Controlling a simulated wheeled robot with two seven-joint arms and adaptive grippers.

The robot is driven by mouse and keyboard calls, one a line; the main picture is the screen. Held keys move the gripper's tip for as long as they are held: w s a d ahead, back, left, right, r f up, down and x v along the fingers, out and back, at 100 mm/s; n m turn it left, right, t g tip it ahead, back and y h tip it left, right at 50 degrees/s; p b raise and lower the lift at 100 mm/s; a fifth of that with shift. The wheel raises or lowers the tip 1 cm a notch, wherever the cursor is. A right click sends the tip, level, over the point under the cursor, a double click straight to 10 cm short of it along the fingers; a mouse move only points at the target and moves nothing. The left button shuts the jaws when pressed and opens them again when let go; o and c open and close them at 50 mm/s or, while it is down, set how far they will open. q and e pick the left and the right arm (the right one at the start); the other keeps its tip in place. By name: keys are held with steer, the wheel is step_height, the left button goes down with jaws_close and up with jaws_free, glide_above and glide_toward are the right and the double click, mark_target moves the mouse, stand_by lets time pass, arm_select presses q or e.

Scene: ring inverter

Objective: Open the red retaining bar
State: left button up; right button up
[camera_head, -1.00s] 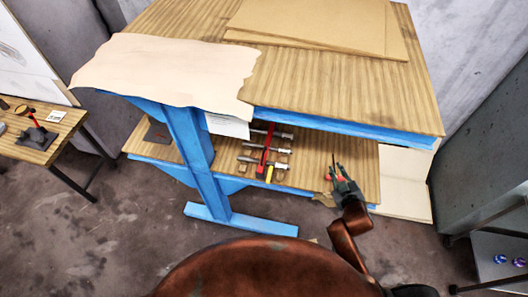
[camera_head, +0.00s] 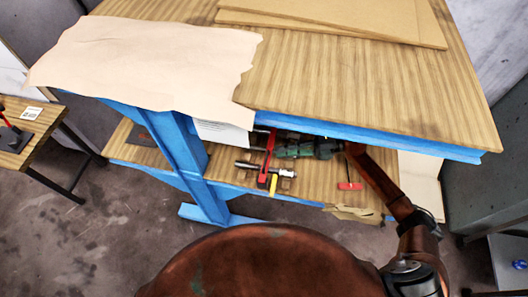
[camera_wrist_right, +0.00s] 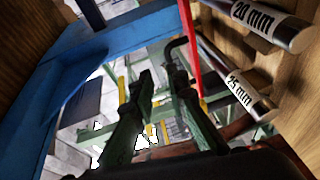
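The red retaining bar (camera_head: 267,160) lies on the lower shelf across the metal cylinders, and part of it also shows in the right wrist view (camera_wrist_right: 190,45). My right gripper (camera_head: 278,149) is under the upper tabletop, just right of the bar. In the right wrist view its two dark green fingers (camera_wrist_right: 158,75) are apart with nothing between them, and the bar passes just right of the fingertips. I cannot tell whether they touch it. Metal cylinders marked 20 mm (camera_wrist_right: 268,22) and 25 mm (camera_wrist_right: 238,85) lie beside the bar. My left gripper is not in view.
The blue edge (camera_head: 380,138) of the upper tabletop hangs close over my right arm. A small red-handled tool (camera_head: 348,185) and a crumpled brown sheet (camera_head: 354,214) lie on the shelf at the right. A white paper (camera_head: 222,134) is left of the bar.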

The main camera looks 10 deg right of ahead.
mark_target(266, 159)
steer(key=shift+n+g+h, duration=0.3)
steer(key=shift+n+g, duration=0.3)
steer(key=shift+g, duration=0.2)
steer(key=a, duration=0.1)
steer(key=a+f, duration=0.1)
steer(key=a, duration=0.1)
steer(key=s+a+f+p, duration=0.1)
steer(key=a, duration=0.1)
steer(key=shift+s+a, duration=0.1)
steer(key=shift+a+f, duration=0.2)
steer(key=shift+a, duration=0.6)
jaws_close()
